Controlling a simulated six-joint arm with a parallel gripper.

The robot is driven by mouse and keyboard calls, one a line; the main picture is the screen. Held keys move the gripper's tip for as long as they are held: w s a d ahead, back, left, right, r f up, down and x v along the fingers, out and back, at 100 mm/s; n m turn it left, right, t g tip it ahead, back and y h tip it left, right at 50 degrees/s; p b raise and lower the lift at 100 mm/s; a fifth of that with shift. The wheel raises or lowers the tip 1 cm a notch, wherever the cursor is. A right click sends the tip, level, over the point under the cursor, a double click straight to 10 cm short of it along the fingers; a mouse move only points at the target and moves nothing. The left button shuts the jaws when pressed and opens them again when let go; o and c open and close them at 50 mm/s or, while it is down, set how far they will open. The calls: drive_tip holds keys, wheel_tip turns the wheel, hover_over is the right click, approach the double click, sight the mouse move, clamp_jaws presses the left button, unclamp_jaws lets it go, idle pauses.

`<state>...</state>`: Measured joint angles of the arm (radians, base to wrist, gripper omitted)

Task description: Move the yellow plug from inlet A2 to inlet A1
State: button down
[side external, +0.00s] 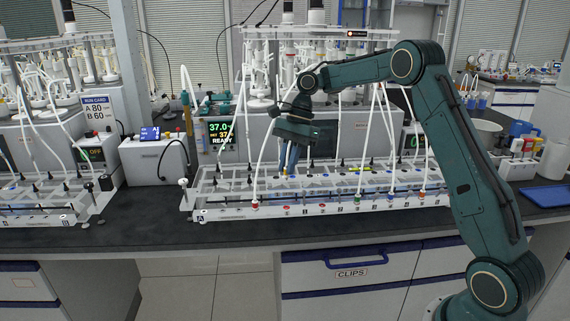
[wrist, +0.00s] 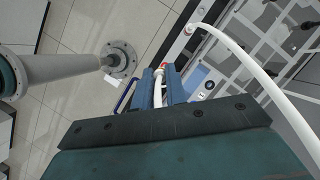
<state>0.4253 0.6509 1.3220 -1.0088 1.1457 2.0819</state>
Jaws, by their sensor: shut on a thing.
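My gripper (side external: 289,168) hangs over the front rail of the white rack (side external: 330,207), pointing down, in the side view. Its blue fingers are shut on the yellow plug (side external: 285,173), of which only a small yellowish bit shows at the fingertips. The plug is above the rail, apart from the red-ringed ports (side external: 286,210). The inlet labels are too small to read, so I cannot tell A1 from A2.
A red plug (side external: 255,203) with a white tube sits on the rail left of my gripper. Green (side external: 358,198), blue (side external: 390,196) and orange (side external: 422,194) plugs with tubes stand to the right. The dark bench front is clear.

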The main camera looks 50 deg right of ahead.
drive_tip(key=shift+f, duration=3.8)
drive_tip(key=shift+f, duration=1.1)
idle(1.2)
idle(0.3)
drive_tip(key=c, duration=1.3)
unclamp_jaws()
drive_tip(key=shift+c, duration=0.2)
drive_tip(key=v, duration=1.2)
